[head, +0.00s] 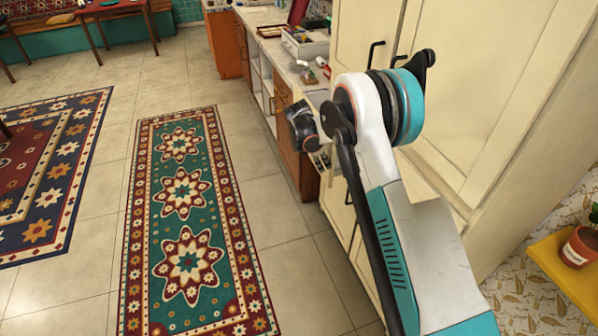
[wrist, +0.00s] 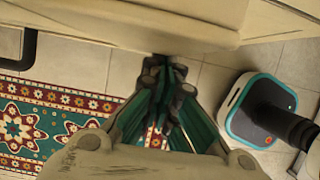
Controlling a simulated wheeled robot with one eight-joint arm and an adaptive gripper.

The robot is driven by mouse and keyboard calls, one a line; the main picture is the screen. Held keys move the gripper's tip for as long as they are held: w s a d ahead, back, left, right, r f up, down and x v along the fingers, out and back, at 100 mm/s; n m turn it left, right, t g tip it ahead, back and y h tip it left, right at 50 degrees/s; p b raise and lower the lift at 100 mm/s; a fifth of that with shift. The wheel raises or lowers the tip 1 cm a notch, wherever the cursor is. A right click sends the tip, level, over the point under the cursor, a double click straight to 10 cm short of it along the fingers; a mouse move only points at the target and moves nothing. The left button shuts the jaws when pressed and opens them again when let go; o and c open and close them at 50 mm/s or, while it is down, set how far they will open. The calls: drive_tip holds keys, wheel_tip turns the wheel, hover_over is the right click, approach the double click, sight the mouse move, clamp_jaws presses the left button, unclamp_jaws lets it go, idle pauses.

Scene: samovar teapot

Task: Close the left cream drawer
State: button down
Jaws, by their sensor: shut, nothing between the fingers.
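In the wrist view a cream panel (wrist: 95,28) spans the top, with a black handle (wrist: 30,48) at its left; it looks like a cream drawer front, but I cannot tell whether it is the left one. My gripper (wrist: 165,68) is shut and empty, its fingertips close to the panel's lower edge. I cannot tell whether they touch it. In the head view the lower cream cabinet (head: 340,215) is partly covered by my arm. The gripper's fingers and how far any cream drawer stands out are hidden there.
A tall cream cupboard (head: 480,90) rises close beside my arm. Orange drawers (head: 283,105) and a cluttered counter (head: 262,20) lie beyond. A green patterned runner (head: 185,230) covers open floor at left. A potted plant (head: 580,245) stands on a yellow shelf (head: 565,280) at right.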

drive_tip(key=w+d, duration=0.3)
drive_tip(key=d, duration=0.8)
drive_tip(key=shift+w+d, duration=0.2)
drive_tip(key=shift+d, duration=0.1)
